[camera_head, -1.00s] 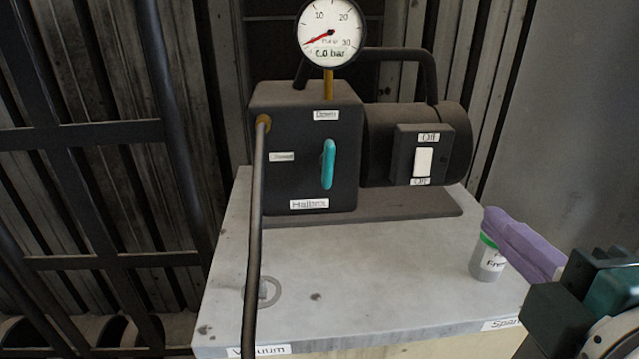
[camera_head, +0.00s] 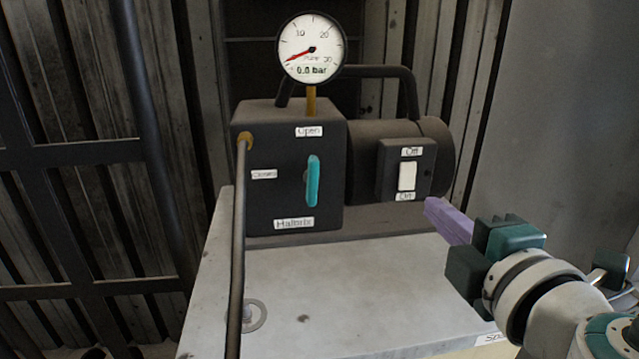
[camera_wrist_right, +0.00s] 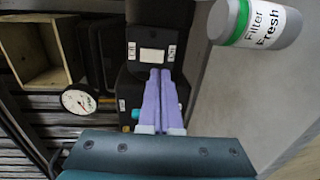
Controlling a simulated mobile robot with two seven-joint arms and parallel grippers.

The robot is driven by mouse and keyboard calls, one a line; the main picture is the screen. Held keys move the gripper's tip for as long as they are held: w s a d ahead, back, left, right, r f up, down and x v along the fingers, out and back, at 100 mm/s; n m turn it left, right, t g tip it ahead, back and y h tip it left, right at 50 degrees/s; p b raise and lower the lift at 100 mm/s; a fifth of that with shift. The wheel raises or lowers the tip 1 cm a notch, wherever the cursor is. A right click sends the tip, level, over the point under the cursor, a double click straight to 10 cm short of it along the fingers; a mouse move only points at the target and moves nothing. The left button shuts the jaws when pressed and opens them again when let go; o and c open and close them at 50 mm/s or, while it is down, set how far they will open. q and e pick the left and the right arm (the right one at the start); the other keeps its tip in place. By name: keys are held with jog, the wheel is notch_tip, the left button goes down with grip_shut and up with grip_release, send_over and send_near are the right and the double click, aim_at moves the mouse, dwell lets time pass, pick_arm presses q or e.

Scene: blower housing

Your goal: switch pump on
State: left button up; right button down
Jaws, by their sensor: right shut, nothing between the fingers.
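The dark pump (camera_head: 400,160) stands at the back of the grey bench, with a white rocker switch (camera_head: 407,176) on its box, labelled Off above and On below. The switch box also shows in the right wrist view (camera_wrist_right: 152,50), just past my fingertips. My right gripper (camera_head: 432,208) has purple fingers, is shut and empty, and points at the switch from the lower right, seemingly a little apart from it. In the right wrist view the two fingers (camera_wrist_right: 160,100) lie side by side. My left gripper is not in view.
A round gauge (camera_head: 312,48) reads 0.0 bar above a dark block with a teal lever (camera_head: 312,181). A hose (camera_head: 238,250) runs down the left. A green-lidded Filter Fresh jar (camera_wrist_right: 258,24) shows in the wrist view. The bench top (camera_head: 340,290) is mostly clear.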

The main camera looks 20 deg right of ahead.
aim_at(407, 187)
jog(key=x, duration=0.5)
jog(key=shift+w+f+b, duration=0.1)
jog(key=shift+w+b, duration=0.25)
jog(key=shift+w+d, duration=0.15)
jog(key=shift+w, duration=0.25)
jog(key=shift+f+b, duration=0.25)
jog(key=shift+b, duration=0.15)
jog(key=shift+w+f+b, duration=0.15)
jog(key=shift+f+b, duration=0.15)
jog(key=shift+b, duration=0.55)
jog(key=shift+r+p, duration=0.4)
jog(key=shift+p, duration=0.05)
